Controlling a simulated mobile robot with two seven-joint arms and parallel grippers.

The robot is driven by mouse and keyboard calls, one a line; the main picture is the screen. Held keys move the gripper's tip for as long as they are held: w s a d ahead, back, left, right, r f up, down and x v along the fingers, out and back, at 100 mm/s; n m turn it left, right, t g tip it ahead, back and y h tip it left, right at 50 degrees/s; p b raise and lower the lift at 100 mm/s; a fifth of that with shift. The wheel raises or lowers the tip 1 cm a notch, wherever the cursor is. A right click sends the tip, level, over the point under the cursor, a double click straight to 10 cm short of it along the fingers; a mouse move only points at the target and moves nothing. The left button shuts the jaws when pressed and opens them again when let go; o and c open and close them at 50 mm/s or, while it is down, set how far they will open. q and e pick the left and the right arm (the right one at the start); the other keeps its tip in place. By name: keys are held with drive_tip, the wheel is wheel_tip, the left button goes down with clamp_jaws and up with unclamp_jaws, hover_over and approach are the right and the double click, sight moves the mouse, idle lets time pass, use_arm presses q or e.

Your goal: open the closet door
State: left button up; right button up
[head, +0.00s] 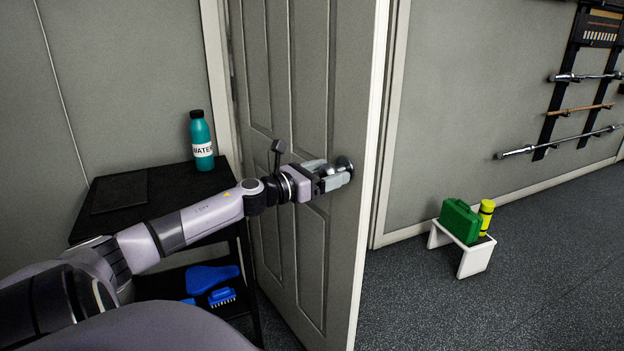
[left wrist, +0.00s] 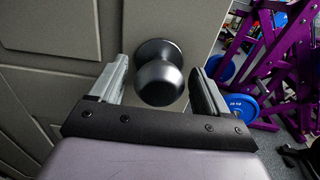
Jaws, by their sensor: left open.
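The closet door (head: 285,95) is a grey panelled door with a pale edge, and it stands ajar, swung out from its white frame. Its dark round knob (head: 344,165) is near the free edge. My left gripper (head: 338,178) is at the knob, its arm reaching in from the left. In the left wrist view the knob (left wrist: 158,82) sits between the two open fingers, with visible gaps on both sides. My right gripper is not in view.
A black shelf (head: 165,195) with a teal water bottle (head: 201,140) stands left of the door, blue brushes below. A white stool (head: 476,258) with a green case (head: 459,221) and yellow bottle (head: 486,215) stands right. The dark floor (head: 540,290) there is clear.

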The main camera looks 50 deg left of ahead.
use_arm(q)
drive_tip(key=shift+s+a+f, duration=0.1)
drive_tip(key=shift+s, duration=1.3)
drive_tip(key=shift+s+a, duration=0.1)
drive_tip(key=shift+s, duration=1.05)
drive_tip(key=s+d+f+n+g+y+p, duration=0.1)
drive_tip(key=s+d+f+n+g, duration=0.1)
drive_tip(key=s+d+f+n, duration=0.55)
drive_tip(key=s+d+f+n+g+y+p, duration=0.1)
drive_tip(key=d+f+n, duration=0.3)
drive_tip(key=f+n, duration=0.75)
drive_tip(key=s+d+f+n+g+h+p, duration=0.1)
drive_tip(key=s+d+f+n, duration=0.3)
drive_tip(key=d+n, duration=0.4)
drive_tip(key=s+d+f+n+g+h+p, duration=0.1)
drive_tip(key=s+d+f+n+g, duration=0.2)
drive_tip(key=s+d+n, duration=0.4)
drive_tip(key=d+f+n, duration=0.1)
drive_tip(key=d, duration=0.5)
drive_tip(key=shift+s+d+g, duration=0.2)
drive_tip(key=shift+g, duration=0.1)
